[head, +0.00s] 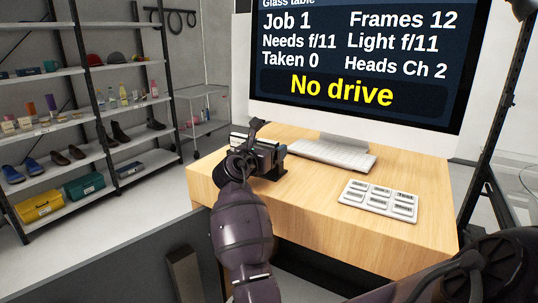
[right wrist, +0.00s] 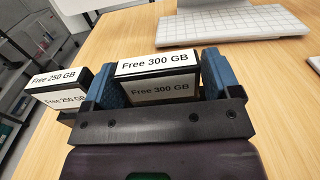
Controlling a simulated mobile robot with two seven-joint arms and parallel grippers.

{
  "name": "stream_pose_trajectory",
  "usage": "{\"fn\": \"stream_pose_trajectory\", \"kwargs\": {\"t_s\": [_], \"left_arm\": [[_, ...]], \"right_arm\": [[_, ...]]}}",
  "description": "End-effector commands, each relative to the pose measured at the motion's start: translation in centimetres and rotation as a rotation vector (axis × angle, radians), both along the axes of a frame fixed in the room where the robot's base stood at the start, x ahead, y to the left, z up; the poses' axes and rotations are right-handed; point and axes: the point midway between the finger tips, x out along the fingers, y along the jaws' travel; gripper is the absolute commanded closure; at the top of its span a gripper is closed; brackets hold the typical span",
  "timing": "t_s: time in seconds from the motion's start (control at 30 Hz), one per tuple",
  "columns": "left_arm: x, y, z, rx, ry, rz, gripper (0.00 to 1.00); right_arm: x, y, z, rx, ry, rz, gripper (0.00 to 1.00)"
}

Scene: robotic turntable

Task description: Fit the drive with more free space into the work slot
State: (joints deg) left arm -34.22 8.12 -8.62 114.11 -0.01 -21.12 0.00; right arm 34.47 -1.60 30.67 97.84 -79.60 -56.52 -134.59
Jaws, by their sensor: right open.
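A drive labelled "Free 300 GB" (right wrist: 160,63) stands between the blue fingers of my right gripper (right wrist: 162,80) in the right wrist view. The right gripper is open around it, one finger on each side. A second drive labelled "Free 250 GB" (right wrist: 55,78) stands just left of the left finger, outside the jaws. In the head view my right gripper (head: 262,150) is at the left part of the desk, and my own wrist partly hides the drives there. The monitor (head: 350,60) reads "No drive". I cannot make out the work slot. My left gripper is not in view.
A white keyboard (head: 330,153) lies on the wooden desk (head: 300,205) in front of the monitor. A white pad with several labelled keys (head: 380,197) lies to the right. The desk's front middle is clear. Shelves (head: 75,150) with shoes and boxes stand at the left.

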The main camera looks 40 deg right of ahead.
Motion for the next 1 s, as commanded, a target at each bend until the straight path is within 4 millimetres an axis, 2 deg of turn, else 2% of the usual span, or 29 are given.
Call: {"fn": "stream_pose_trajectory", "kwargs": {"t_s": [0.13,0.17,0.4,0.63,0.77,0.87,1.0], "left_arm": [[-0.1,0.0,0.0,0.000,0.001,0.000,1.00],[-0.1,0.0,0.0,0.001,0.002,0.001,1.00],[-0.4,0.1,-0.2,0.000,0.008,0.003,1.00],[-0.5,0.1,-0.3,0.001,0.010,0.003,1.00],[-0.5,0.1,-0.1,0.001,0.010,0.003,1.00],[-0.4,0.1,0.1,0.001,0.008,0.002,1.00],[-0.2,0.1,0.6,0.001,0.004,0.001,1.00]], "right_arm": [[0.0,0.0,0.0,0.000,0.000,0.000,0.17],[0.0,0.0,0.0,0.000,0.000,0.000,0.20],[0.0,0.0,0.0,0.000,0.000,0.000,0.56],[0.0,0.0,0.1,0.000,0.000,0.000,0.56],[0.0,0.0,0.9,-0.002,-0.002,0.000,0.56],[0.0,0.0,2.3,-0.001,-0.004,0.000,0.56],[0.0,0.0,5.4,-0.002,-0.007,0.000,0.56]]}}
